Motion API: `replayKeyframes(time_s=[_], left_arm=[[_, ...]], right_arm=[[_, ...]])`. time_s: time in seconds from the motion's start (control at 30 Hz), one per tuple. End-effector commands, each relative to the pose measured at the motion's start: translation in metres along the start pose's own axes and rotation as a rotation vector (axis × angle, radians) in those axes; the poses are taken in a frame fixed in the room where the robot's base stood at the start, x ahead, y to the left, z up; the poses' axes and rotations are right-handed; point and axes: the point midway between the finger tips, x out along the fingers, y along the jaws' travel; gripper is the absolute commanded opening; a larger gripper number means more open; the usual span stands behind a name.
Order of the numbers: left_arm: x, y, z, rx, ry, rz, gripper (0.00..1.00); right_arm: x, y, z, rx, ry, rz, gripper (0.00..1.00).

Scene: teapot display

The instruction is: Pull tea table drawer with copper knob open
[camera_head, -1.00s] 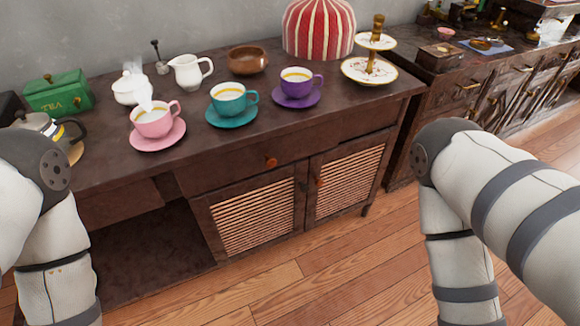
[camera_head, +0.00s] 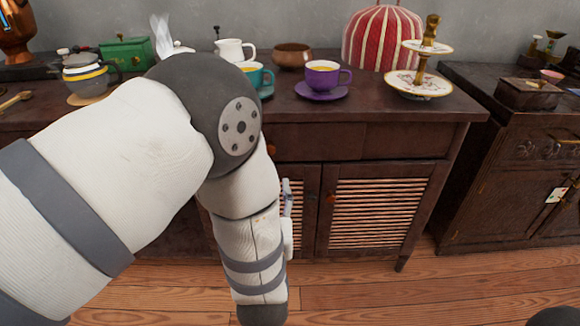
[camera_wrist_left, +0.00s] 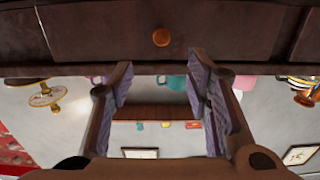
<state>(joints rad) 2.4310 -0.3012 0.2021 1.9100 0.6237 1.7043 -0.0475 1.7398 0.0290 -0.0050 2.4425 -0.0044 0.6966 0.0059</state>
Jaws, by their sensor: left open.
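The copper knob (camera_wrist_left: 161,37) shows in the left wrist view on a dark drawer front (camera_wrist_left: 105,25). My left gripper (camera_wrist_left: 160,68) is open, its two fingers spread on either side of the knob's line. The knob lies beyond the fingertips in the picture, and nothing is between the fingers. The table's drawer front (camera_head: 400,140) looks shut. My right gripper is not in view.
The table top holds a purple cup (camera_head: 323,75), a teal cup (camera_head: 262,75), a red striped cosy (camera_head: 383,38) and a tiered stand (camera_head: 420,84). Slatted doors (camera_head: 375,215) sit below the drawer. A second cabinet (camera_head: 500,150) stands at the right, across a gap.

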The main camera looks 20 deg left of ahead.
Motion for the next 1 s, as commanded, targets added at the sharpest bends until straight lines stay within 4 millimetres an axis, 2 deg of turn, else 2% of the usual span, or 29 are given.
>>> replayKeyframes(time_s=[0.13,0.4,0.5,0.67,0.9,0.93,1.0], left_arm=[[0.019,0.0,-0.001,-0.003,0.008,-0.004,0.44],[0.087,0.0,0.001,-0.003,0.006,-0.002,0.44],[0.105,0.0,0.001,-0.002,0.004,-0.002,0.44],[0.119,0.0,-0.001,0.0,0.002,0.0,0.44],[0.121,0.0,-0.002,0.0,0.003,0.0,0.44],[0.121,0.0,-0.002,0.0,0.003,0.0,0.4],[0.12,0.0,-0.002,-0.001,0.003,0.0,0.24]], right_arm=[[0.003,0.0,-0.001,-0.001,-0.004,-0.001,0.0],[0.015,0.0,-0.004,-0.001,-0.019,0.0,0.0],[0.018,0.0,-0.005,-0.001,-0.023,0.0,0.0],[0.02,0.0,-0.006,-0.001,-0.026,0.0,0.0],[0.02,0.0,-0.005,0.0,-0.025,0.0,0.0],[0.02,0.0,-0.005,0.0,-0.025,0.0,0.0],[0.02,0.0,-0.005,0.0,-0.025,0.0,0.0]])
